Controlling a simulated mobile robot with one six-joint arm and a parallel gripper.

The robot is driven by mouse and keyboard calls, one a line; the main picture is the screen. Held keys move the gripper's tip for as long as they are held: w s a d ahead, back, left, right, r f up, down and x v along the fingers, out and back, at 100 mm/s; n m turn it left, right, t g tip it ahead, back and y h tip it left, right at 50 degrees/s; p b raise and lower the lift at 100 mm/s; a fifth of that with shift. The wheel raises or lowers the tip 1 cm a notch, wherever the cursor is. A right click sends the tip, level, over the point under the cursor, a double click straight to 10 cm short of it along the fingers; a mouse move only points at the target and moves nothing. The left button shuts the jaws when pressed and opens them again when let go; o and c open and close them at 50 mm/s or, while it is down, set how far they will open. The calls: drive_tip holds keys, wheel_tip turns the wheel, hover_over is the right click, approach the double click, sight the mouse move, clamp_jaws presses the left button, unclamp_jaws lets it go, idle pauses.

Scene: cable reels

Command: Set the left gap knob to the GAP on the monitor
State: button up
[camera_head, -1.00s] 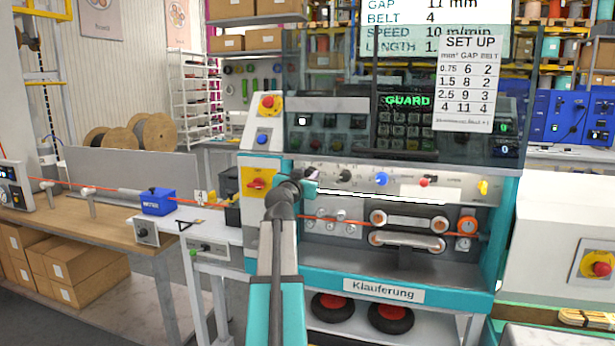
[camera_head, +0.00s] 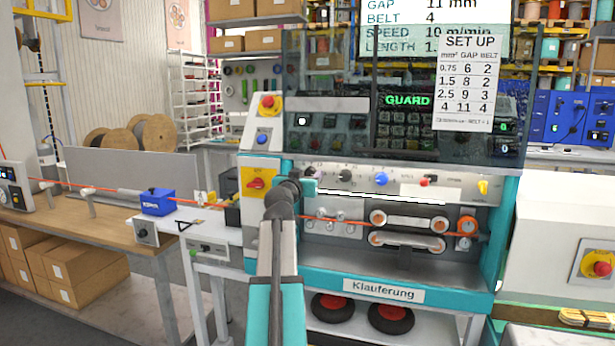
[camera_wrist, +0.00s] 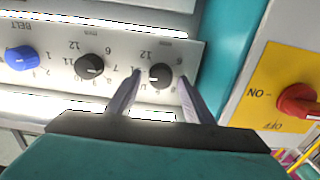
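The monitor (camera_head: 345,28) reads GAP 11 mm, BELT 4. The left gap knob is black and round; in the wrist view, which looks upside down, it is the rightmost knob (camera_wrist: 160,77). A scale with 12 is printed around it; its exact setting is too small to read. My gripper (camera_wrist: 159,75) is open, one finger on each side of this knob; I cannot tell whether they touch it. In the head view my gripper (camera_head: 308,186) is at the panel's left end and largely covers that knob. The second black gap knob (camera_wrist: 89,67) also shows in the head view (camera_head: 345,176).
The blue BELT knob (camera_wrist: 22,57) is beyond the second gap knob. A red switch (camera_wrist: 298,102) on a yellow plate is close to the right finger's side. The clear guard (camera_head: 340,120) hangs above the knob panel. An orange cable (camera_head: 345,222) runs below it.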

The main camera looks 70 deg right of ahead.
drive_tip(key=shift+a, duration=0.15)
drive_tip(key=a+b, duration=0.1)
drive_tip(key=a, duration=1.2)
drive_tip(key=shift+s+a+b, duration=0.25)
drive_tip(key=shift+s+b, duration=0.05)
drive_tip(key=shift+s, duration=0.1)
idle(0.5)
